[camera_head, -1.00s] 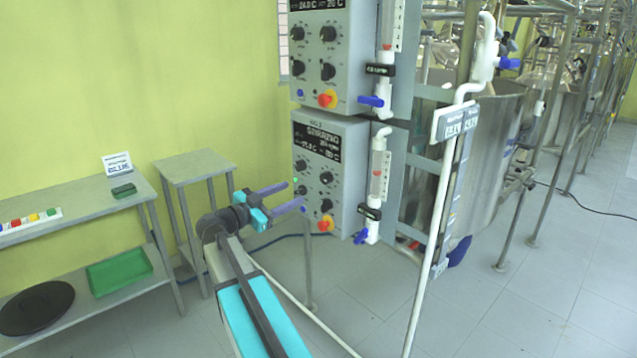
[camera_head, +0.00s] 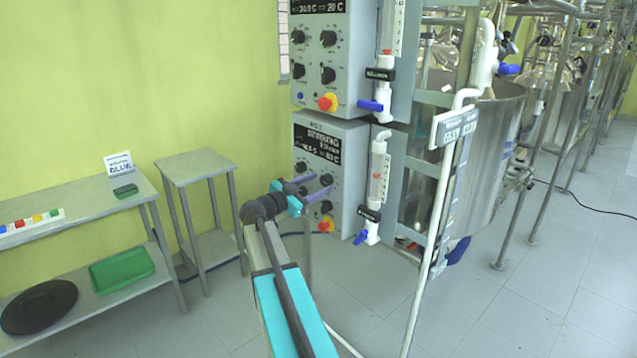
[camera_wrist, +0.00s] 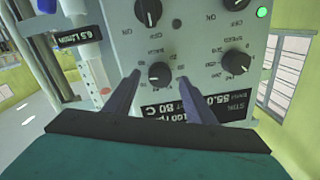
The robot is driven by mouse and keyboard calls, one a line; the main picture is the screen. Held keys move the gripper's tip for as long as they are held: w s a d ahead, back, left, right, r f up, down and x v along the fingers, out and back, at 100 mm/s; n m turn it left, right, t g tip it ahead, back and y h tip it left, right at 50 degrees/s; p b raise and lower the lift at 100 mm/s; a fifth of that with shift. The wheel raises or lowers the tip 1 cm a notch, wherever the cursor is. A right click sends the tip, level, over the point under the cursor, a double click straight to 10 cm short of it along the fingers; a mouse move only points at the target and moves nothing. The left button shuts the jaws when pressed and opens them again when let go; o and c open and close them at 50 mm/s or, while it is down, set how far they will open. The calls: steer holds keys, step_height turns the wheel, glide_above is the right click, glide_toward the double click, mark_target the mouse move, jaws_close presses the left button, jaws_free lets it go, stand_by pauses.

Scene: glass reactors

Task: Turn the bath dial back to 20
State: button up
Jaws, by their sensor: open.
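The lower control box (camera_head: 349,135) has a dark display (camera_head: 318,145) and several black knobs. Its lower line seems to end in 80 C, and 80 C also shows upside down in the wrist view (camera_wrist: 187,109). My gripper (camera_head: 322,186) is open at the front of this box. In the wrist view, its two fingers (camera_wrist: 158,79) stand either side of a black knob (camera_wrist: 160,74), the one near the 80 C reading. The knob has a white pointer mark. I cannot tell whether the fingers touch it. Another black knob (camera_wrist: 236,63) sits beside it.
A similar upper box (camera_head: 352,60) reads 20 C and has a red-yellow button (camera_head: 327,102). A flow tube (camera_head: 380,170) with a blue valve (camera_head: 361,237) stands right of the lower box. A small table (camera_head: 190,164) and a bench (camera_head: 75,205) stand at left.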

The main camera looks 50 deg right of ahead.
steer(key=shift+d, duration=0.7)
steer(key=c, duration=1)
steer(key=shift+a, duration=0.1)
steer(key=shift+c, duration=0.2)
